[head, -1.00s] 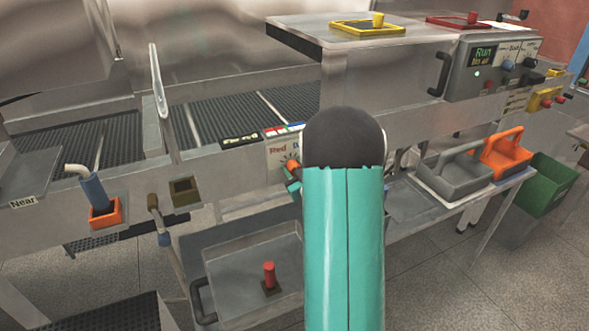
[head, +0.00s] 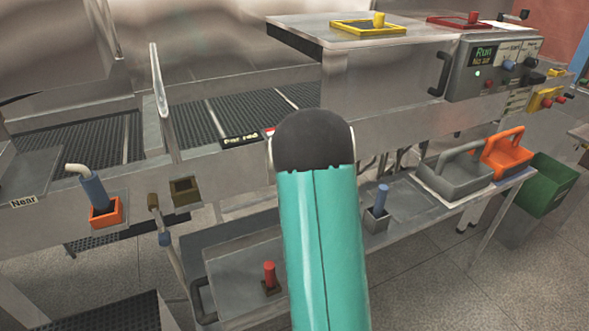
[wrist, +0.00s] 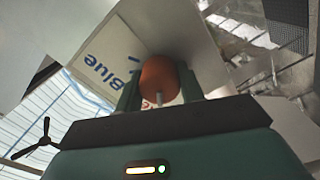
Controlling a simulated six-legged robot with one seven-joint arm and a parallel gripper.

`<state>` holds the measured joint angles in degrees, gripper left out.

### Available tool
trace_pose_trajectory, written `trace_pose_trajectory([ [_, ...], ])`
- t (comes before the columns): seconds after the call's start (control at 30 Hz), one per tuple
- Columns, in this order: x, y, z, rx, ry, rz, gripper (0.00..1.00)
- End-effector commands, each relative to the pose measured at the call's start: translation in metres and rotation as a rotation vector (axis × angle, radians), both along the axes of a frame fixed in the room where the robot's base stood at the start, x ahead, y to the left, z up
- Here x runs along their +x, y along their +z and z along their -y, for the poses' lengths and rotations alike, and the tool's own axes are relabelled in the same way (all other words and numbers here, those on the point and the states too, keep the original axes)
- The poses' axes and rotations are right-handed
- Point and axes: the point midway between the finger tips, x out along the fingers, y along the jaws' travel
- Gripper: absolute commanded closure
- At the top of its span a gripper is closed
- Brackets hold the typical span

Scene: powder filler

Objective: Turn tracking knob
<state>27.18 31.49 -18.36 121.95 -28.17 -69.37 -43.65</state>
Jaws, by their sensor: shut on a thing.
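The orange knob (wrist: 158,72) is in the wrist view, on a pale panel with a label (wrist: 108,62) that reads "Blue", seen upside down. My gripper (wrist: 160,92) has its two green fingers on either side of the knob and is shut on it. A pale pointer or pin shows at the knob's near face. In the head view my teal arm hides the knob, most of its panel and my gripper.
A grey control box (head: 490,68) reading "Run" is at the upper right. A grey carrier (head: 455,178) and an orange carrier (head: 503,152) stand on the lower shelf. A red-handled piece (head: 269,275) and a blue-handled piece (head: 380,200) are below the conveyor.

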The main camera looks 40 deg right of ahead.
Motion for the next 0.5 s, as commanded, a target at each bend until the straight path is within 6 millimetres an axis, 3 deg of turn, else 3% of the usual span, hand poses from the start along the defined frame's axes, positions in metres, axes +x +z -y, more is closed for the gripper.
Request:
trace_pose_trajectory([
  [0.5,-0.0018,-0.0018,0.0001,-0.107,-0.002,-0.035,0.85],
])
